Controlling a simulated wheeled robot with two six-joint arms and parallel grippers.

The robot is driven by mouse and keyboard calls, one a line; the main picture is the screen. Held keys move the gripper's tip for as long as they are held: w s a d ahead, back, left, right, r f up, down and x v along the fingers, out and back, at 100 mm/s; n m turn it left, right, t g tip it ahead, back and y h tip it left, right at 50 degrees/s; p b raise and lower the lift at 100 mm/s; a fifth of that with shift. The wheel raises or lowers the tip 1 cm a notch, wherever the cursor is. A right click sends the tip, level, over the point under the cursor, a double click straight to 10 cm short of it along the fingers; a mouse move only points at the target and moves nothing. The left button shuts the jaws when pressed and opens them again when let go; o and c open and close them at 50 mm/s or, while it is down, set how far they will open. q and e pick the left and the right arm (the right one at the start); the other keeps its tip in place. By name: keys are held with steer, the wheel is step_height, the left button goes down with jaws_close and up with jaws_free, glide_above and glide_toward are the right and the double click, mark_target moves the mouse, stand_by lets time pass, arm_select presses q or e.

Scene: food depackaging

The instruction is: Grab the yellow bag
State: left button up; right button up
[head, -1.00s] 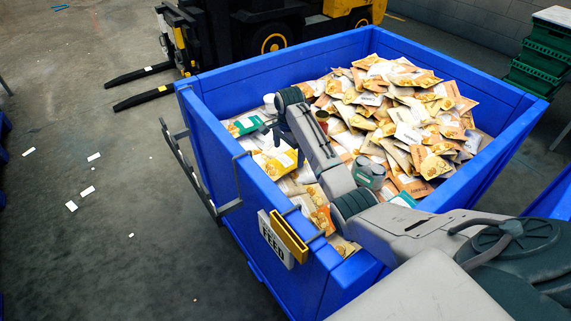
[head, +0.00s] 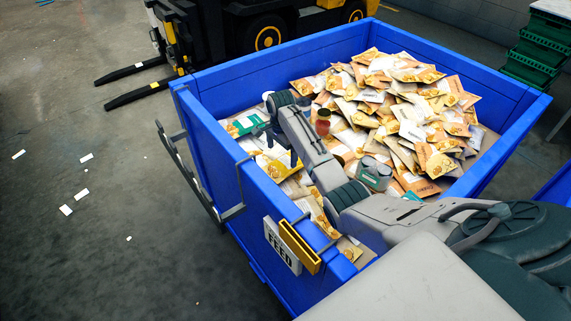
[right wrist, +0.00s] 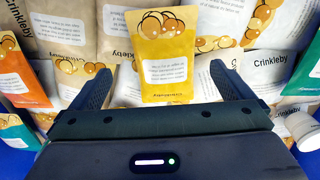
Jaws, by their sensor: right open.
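The yellow bag (right wrist: 165,62) has round golden food pictures and a white label. It stands out in the middle of the right wrist view, on top of brown bags. It also shows partly in the head view (head: 272,168), near the bin's left wall under my right gripper (head: 284,146). In the right wrist view my right gripper (right wrist: 160,78) is open, one finger on each side of the yellow bag. I cannot tell whether the fingers touch it. My left gripper is not in view.
The blue bin (head: 222,165) has high walls around a pile of bags (head: 400,115). Teal bags (right wrist: 18,130) and a white cup-like item (right wrist: 298,124) lie near the gripper. A forklift (head: 260,30) stands behind; green crates (head: 540,50) stand at the back right.

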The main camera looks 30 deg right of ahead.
mark_target(281, 165)
steer(key=shift+w+f+p, duration=0.15)
steer(key=shift+f+p, duration=0.05)
steer(key=shift+f, duration=1.65)
steer(key=shift+w+f+p, duration=0.15)
steer(key=shift+f+p, duration=0.05)
steer(key=shift+f, duration=1.6)
